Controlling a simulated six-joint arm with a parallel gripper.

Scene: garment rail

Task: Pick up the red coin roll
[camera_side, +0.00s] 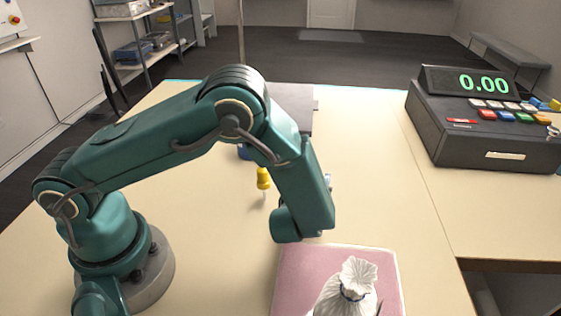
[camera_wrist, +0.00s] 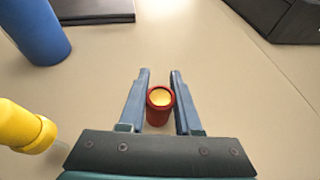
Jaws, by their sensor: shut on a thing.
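The red coin roll (camera_wrist: 158,114) stands upright in the wrist view, with a yellow round top inside its red rim. My gripper (camera_wrist: 160,72) has one finger on each side of it and is shut on it, the fingertips reaching past the roll. In the side view my arm hides both the gripper fingers and the red coin roll. Whether the roll touches the table cannot be told.
A yellow-handled object (camera_side: 263,178) and a blue cylinder (camera_wrist: 38,30) stand left of the gripper. A dark flat slab (camera_wrist: 92,10) lies beyond. A white tied bag (camera_side: 348,290) rests on a pink mat (camera_side: 295,265) in front. A cash register (camera_side: 460,135) stands at right.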

